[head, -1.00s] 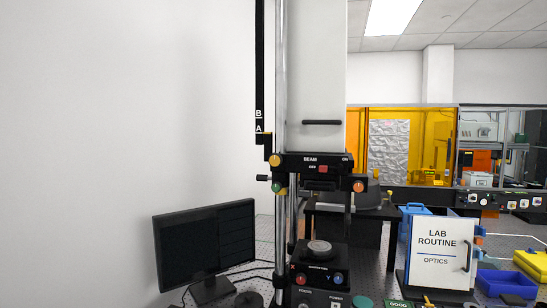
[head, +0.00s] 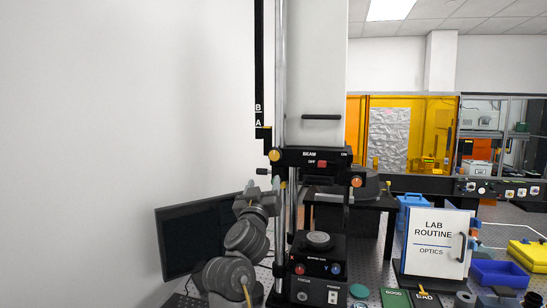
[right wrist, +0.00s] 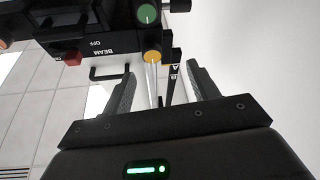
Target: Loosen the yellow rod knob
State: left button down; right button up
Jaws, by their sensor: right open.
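The yellow rod knob (head: 274,155) sits on the left side of the black beam head (head: 318,158), by the upright metal rod (head: 281,70). My right gripper (head: 272,178) is just below the knob, raised in front of the monitor, and it is apart from the knob. In the right wrist view the yellow knob (right wrist: 152,57) shows between and just beyond the tips of my open, empty right gripper (right wrist: 160,70). A green knob (right wrist: 147,13) is close by it. My left gripper is not in view.
A dark monitor (head: 182,250) stands behind my right arm. A black ruler (head: 258,70) marked A and B hangs left of the rod. A red switch (right wrist: 72,58) and a black handle (right wrist: 108,72) are near the knob. The wall side at left is clear.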

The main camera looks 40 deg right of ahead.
aim_at(275, 157)
jog(key=shift+m+g+h, duration=0.4)
jog(key=shift+h, duration=0.1)
jog(key=p+x, duration=0.1)
jog(key=x, duration=0.2)
jog(key=r+p+x, duration=0.1)
jog(key=p+x, duration=0.1)
jog(key=x, duration=0.2)
jog(key=s+p+x, duration=0.1)
jog(key=p+x, duration=0.1)
jog(key=x, duration=0.1)
jog(key=shift+w+d+r, duration=0.1)
jog(key=shift+d+r, duration=0.2)
jog(key=shift+r, duration=0.2)
jog(key=shift+w+d+r, duration=0.1)
jog(key=shift+w+d, duration=0.2)
jog(key=shift+d, duration=0.05)
jog(key=c, duration=1)
